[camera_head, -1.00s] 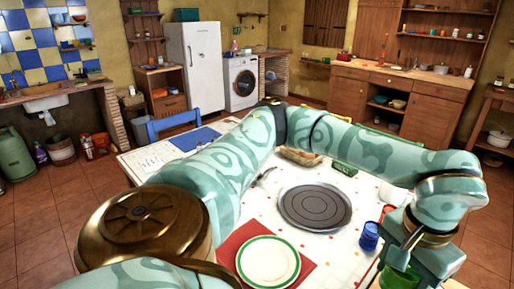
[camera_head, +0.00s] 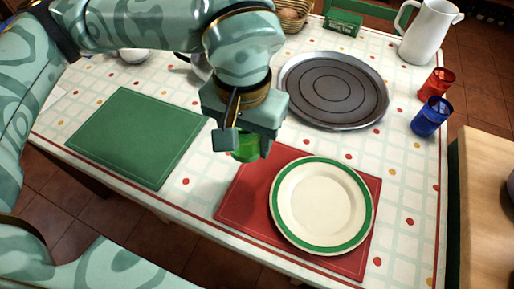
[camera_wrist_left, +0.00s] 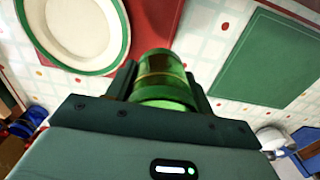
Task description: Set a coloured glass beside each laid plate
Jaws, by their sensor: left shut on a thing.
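My left gripper (camera_head: 246,143) is shut on a green glass (camera_head: 244,150), just left of the plate, over the upper left edge of the red mat. The green glass also shows between the fingers in the left wrist view (camera_wrist_left: 162,75). I cannot tell whether its base touches the table. A cream plate with a green rim (camera_head: 320,205) lies on the red mat (camera_head: 245,190). My right gripper is out of view.
A bare green mat (camera_head: 135,135) lies left of the gripper. A round grey tray (camera_head: 333,90) sits behind the plate. A white jug (camera_head: 428,30), a green box (camera_head: 343,22) and a basket (camera_head: 297,14) stand farther back. A wooden surface (camera_head: 485,200) lies to the right.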

